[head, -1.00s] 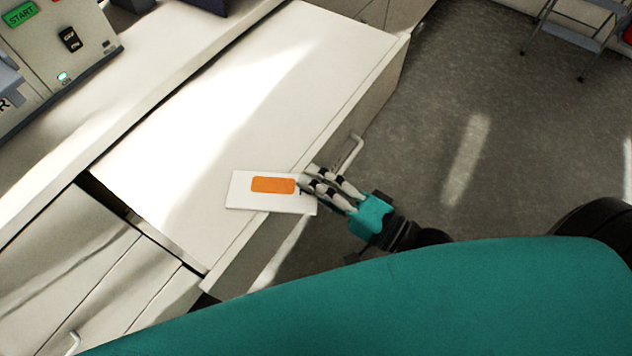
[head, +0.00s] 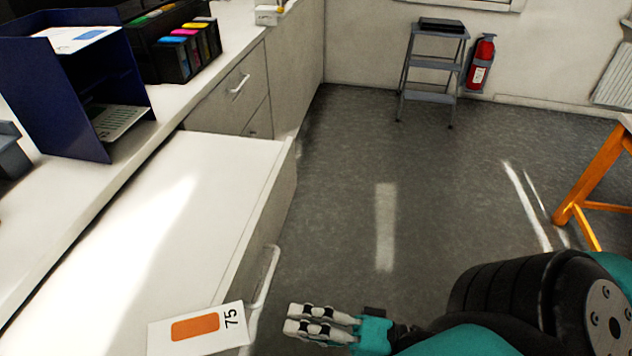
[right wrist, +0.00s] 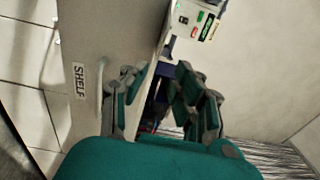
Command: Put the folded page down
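The folded page (head: 160,338) is a white piece with an orange block and the number 75. In the head view it lies at the front edge of the white pulled-out surface (head: 150,240), with its right end reaching over the edge beside the handle. My right gripper (head: 289,318) is to the right of the page, apart from it, over the floor. In the right wrist view its fingers (right wrist: 160,95) stand well apart with nothing between them. The page cannot be made out in that view. My left gripper is not in view.
A handle (head: 263,290) sticks out from the front below the page. A dark blue tray stand (head: 60,110) and a black rack of colored cartridges (head: 170,55) stand on the counter behind. A step stool (head: 432,70) and fire extinguisher (head: 481,65) are at the far wall. The floor between is clear.

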